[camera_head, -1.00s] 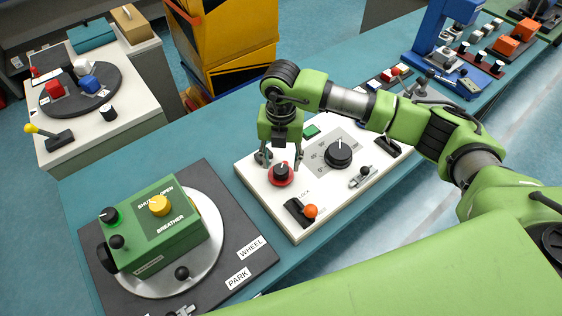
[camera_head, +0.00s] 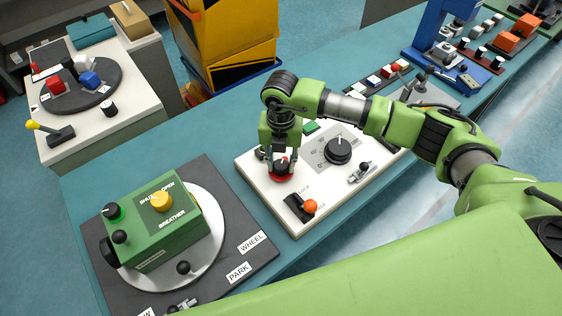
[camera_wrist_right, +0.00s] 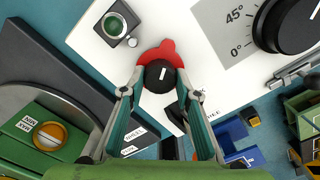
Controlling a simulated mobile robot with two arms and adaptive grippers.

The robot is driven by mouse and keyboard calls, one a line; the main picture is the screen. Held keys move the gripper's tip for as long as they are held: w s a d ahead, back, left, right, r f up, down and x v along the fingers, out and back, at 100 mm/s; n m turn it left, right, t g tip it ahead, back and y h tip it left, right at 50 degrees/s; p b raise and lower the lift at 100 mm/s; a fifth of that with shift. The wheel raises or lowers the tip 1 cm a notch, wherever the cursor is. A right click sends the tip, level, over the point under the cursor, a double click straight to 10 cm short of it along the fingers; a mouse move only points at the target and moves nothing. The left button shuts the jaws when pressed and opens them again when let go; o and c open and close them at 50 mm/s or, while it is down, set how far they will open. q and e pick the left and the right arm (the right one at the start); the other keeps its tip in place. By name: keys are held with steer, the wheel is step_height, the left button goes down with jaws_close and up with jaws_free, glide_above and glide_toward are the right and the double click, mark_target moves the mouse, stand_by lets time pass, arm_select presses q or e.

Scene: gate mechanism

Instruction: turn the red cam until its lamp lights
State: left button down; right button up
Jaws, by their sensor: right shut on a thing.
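The red cam (camera_head: 283,177) lies on the white panel, with a black knob on its top. In the right wrist view the red cam (camera_wrist_right: 162,49) shows a lobe pointing up, and its black knob (camera_wrist_right: 160,74) carries a white pointer line. My right gripper (camera_head: 281,163) points down over the cam and is shut on its knob, one finger on each side. A round dark green lens (camera_wrist_right: 115,25) in a grey housing sits beside the cam in the right wrist view. It looks unlit. My left gripper is in neither view.
On the white panel (camera_head: 252,181) are a large black dial (camera_head: 338,150), an orange-tipped lever (camera_head: 309,206), a small metal latch (camera_head: 360,174) and a green block (camera_head: 311,127). A green box (camera_head: 155,225) on a turntable stands to the left.

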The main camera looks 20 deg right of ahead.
steer(key=shift+f+n+b, duration=0.15)
steer(key=shift+n+b, duration=0.35)
steer(key=shift+b, duration=0.25)
steer(key=n+b, duration=0.7)
steer(key=b, duration=0.1)
steer(key=shift+w+b, duration=0.1)
steer(key=shift+b, duration=0.25)
steer(key=shift+r+n+b, duration=0.2)
steer(key=shift+n+b, duration=0.9)
steer(key=shift+n, duration=0.3)
steer(key=o, duration=1.1)
